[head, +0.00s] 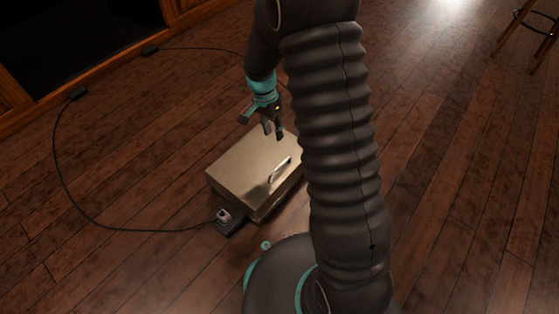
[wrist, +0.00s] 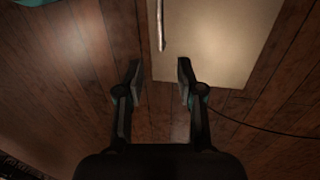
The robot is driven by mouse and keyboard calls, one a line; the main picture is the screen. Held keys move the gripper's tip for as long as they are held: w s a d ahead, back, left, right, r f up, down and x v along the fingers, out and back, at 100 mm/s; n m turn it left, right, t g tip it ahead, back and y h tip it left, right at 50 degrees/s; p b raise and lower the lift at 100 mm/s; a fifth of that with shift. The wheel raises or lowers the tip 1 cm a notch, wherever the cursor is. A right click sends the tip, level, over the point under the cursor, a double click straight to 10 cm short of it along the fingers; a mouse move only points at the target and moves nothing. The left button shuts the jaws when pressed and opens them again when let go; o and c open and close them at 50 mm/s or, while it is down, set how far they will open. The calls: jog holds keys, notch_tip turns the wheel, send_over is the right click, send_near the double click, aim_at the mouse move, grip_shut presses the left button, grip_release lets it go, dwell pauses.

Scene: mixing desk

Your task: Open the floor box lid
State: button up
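The floor box (head: 243,190) stands on the wooden floor in the head view, with its flat beige lid (head: 250,163) lying shut. A slim metal handle (head: 279,170) is on the lid near its right side. My gripper (head: 273,134) is above the far part of the lid, fingers pointing down. In the wrist view my gripper (wrist: 159,75) has its two fingers spread apart with nothing between them. The lid (wrist: 215,40) fills the upper right there, and the handle (wrist: 161,25) lies beyond the fingertips. My arm may hide part of the box's right edge.
A black cable (head: 58,150) loops over the floor from a plug (head: 224,214) beside the box. A dark, wood-framed recess (head: 75,35) is at the upper left. A wooden stool (head: 525,30) stands at the upper right. The floor left of the box is mostly clear.

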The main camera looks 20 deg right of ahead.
aim_at(281, 164)
jog(key=f, duration=0.4)
jog(key=s+d+f+b, duration=0.1)
jog(key=f, duration=0.4)
jog(key=s+f+b, duration=0.1)
jog(key=f, duration=0.4)
jog(key=shift+d, duration=0.3)
grip_shut()
